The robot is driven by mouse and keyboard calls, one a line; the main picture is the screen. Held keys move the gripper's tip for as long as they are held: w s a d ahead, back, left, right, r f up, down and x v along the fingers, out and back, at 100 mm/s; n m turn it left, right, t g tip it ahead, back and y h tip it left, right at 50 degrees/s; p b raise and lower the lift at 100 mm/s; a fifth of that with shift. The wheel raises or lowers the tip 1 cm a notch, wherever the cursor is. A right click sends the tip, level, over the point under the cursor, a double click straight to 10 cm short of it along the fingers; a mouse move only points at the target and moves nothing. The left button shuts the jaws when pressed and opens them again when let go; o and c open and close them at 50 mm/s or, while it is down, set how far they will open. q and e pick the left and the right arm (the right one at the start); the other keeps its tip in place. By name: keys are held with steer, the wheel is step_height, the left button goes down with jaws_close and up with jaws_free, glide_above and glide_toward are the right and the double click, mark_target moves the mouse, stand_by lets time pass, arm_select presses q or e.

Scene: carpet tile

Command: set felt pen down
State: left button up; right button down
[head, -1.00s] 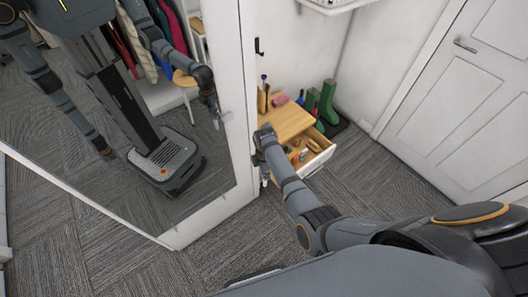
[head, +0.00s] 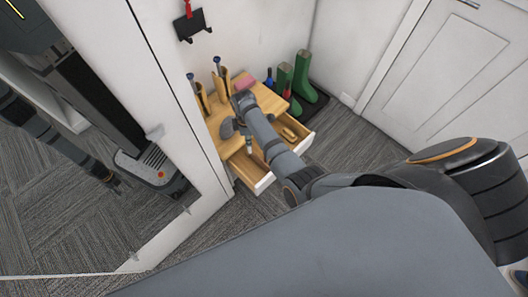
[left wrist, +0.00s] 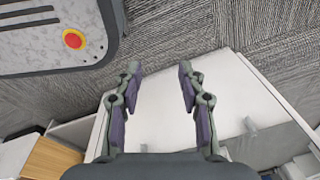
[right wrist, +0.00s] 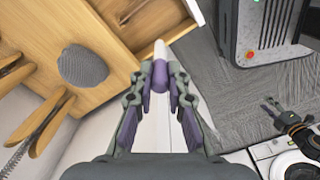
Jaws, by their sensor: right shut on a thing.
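My right gripper (right wrist: 161,78) is shut on the felt pen (right wrist: 160,52), whose pale, narrow end sticks out past the fingertips in the right wrist view. In the head view, my right gripper (head: 246,130) is over the wooden-topped drawer unit (head: 205,127), with the pen hanging below it. I cannot tell if the pen touches anything. My left gripper (left wrist: 160,75) is open and empty in the left wrist view, above a white surface.
Two drawers, left (head: 262,184) and right (head: 303,146), stand open. A grey rounded thing (right wrist: 82,65), wooden shapes (right wrist: 36,125) and a pink block (head: 244,84) sit on top. Green boots (head: 303,75) stand behind. A mirror (head: 90,150) is at left.

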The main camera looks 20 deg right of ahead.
arm_select(q)
steer(key=w+f+b, duration=0.3)
steer(key=f+b, duration=0.5)
steer(key=w+f+b, duration=0.3)
steer(key=f+b, duration=0.5)
steer(key=shift+w+d+f, duration=0.2)
steer(key=shift+d+f, duration=0.1)
steer(key=shift+f, duration=0.05)
arm_select(e)
step_height(320, 180, down, 17)
steer(key=m, duration=0.7)
steer(key=shift+w+d, duration=0.25)
arm_select(q)
steer(key=w+d+r+b, duration=0.1)
steer(key=w+r+b, duration=0.3)
steer(key=w, duration=0.2)
steer(key=shift+d+r, duration=0.15)
steer(key=shift+d, duration=0.1)
arm_select(e)
step_height(320, 180, down, 9)
steer(key=shift+f, duration=0.2)
arm_select(q)
steer(key=shift+w, duration=0.1)
arm_select(e)
steer(key=shift+f, duration=0.1)
